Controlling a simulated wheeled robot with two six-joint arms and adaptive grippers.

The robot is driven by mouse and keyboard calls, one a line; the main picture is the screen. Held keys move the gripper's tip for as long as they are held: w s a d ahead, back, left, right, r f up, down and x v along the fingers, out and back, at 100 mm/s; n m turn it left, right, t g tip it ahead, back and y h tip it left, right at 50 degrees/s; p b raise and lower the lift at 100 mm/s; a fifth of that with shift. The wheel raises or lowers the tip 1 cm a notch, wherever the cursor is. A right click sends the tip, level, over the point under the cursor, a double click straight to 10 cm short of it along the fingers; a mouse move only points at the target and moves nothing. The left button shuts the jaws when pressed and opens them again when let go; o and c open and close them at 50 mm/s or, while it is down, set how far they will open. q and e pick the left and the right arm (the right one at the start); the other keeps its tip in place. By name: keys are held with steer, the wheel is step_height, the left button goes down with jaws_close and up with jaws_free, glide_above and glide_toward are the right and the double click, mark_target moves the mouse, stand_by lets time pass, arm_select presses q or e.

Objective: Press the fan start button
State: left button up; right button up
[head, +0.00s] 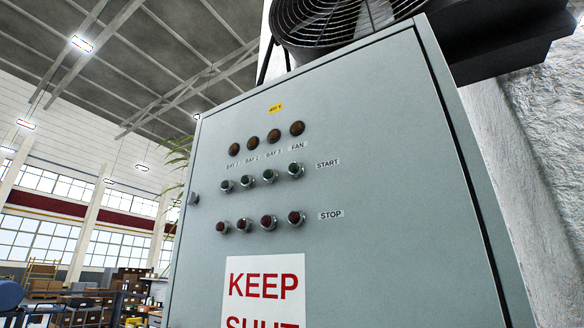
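A grey-green control cabinet (390,190) fills the middle of the head view, its door shut. A row of green start buttons crosses it, labelled START at its right end. The fan start button (295,170) is the rightmost green one, in the column labelled FAN. Above it is a dark amber lamp (297,128). Below it is the red fan stop button (295,218), the rightmost in the row labelled STOP. Neither of my grippers shows in this view.
Bay start buttons (270,176) sit close to the left of the fan button. A KEEP SHUT sign (264,290) is below. A door latch (193,199) is at the left edge. A large fan (335,22) is above the cabinet, and a rough white wall (530,160) is at right.

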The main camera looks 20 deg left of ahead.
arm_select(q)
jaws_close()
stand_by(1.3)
